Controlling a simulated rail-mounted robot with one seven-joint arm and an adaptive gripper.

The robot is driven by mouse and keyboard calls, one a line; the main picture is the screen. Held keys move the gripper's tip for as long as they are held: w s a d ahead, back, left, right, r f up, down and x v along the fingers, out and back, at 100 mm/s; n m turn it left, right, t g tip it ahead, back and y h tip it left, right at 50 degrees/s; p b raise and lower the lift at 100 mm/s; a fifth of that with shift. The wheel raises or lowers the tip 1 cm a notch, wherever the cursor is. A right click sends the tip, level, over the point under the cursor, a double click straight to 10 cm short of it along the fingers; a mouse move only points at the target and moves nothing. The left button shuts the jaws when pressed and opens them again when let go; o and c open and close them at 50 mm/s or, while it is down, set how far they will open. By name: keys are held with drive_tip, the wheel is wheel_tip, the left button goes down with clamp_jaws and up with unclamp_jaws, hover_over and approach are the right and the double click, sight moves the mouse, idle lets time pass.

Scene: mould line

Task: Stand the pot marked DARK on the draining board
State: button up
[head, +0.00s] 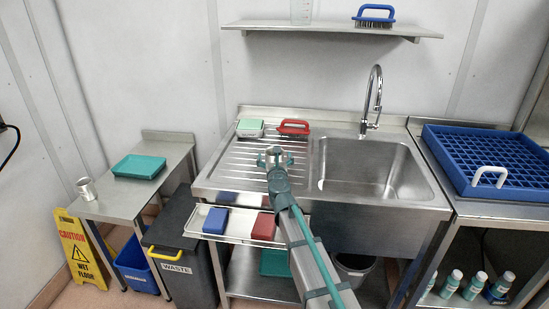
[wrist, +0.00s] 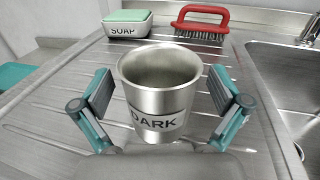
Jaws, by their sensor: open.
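The metal pot marked DARK (wrist: 158,98) stands upright on the ribbed draining board (wrist: 60,110), its label facing the wrist camera. My gripper (wrist: 162,100) is open around it, with one finger on each side and a visible gap between each finger and the pot. In the head view my gripper (head: 275,158) is over the right part of the draining board (head: 235,170), left of the sink. There the gripper mostly hides the pot.
A soap dish (wrist: 128,24) and a red brush (wrist: 202,22) lie behind the pot. The sink (head: 365,175) opens to the right. Another metal pot (head: 87,188) and a green tray (head: 138,167) are on the left table. Bare board lies left of the pot.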

drive_tip(key=shift+r, duration=0.15)
drive_tip(key=s, duration=0.4)
drive_tip(key=s+d, duration=0.1)
drive_tip(key=s, duration=0.3)
drive_tip(key=s+d, duration=0.1)
drive_tip(key=s, duration=0.3)
